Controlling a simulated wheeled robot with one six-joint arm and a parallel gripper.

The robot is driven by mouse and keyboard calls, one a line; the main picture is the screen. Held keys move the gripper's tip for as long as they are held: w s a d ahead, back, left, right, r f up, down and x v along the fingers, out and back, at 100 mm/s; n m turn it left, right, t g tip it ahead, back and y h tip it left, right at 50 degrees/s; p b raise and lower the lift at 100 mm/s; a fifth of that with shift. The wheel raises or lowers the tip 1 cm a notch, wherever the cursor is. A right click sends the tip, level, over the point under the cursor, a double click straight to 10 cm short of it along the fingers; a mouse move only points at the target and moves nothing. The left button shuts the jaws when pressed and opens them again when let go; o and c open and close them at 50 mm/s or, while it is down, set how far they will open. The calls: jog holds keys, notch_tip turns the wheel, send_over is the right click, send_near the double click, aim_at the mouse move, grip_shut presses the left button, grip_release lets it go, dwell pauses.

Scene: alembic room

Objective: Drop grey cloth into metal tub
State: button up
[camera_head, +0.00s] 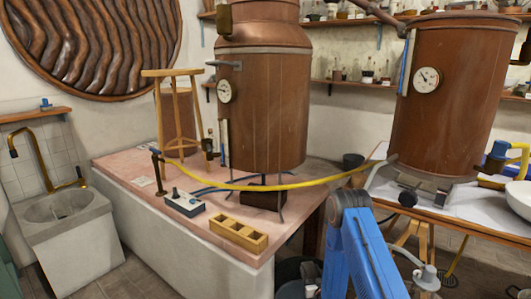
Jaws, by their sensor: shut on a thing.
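My gripper is not in view; only my blue arm (365,250) shows at the bottom, right of centre, bent at its top and running down out of the picture. I cannot make out a grey cloth. A dark round vessel (290,291) stands partly in view on the floor, between the pink-topped bench and my arm. I cannot tell whether it is the metal tub. A small grey piece (427,277) shows right of my arm; what it is I cannot tell.
A pink-topped bench (135,170) holds a large copper still (265,115), a wooden stool and a wooden compartment box (238,234). A second copper vessel (450,110) stands on the right table. A yellow hose (290,185) spans the gap. A stone sink (68,205) is at left.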

jog(key=o, duration=1.1)
jog(key=v, duration=1.7)
jog(key=shift+s, duration=0.2)
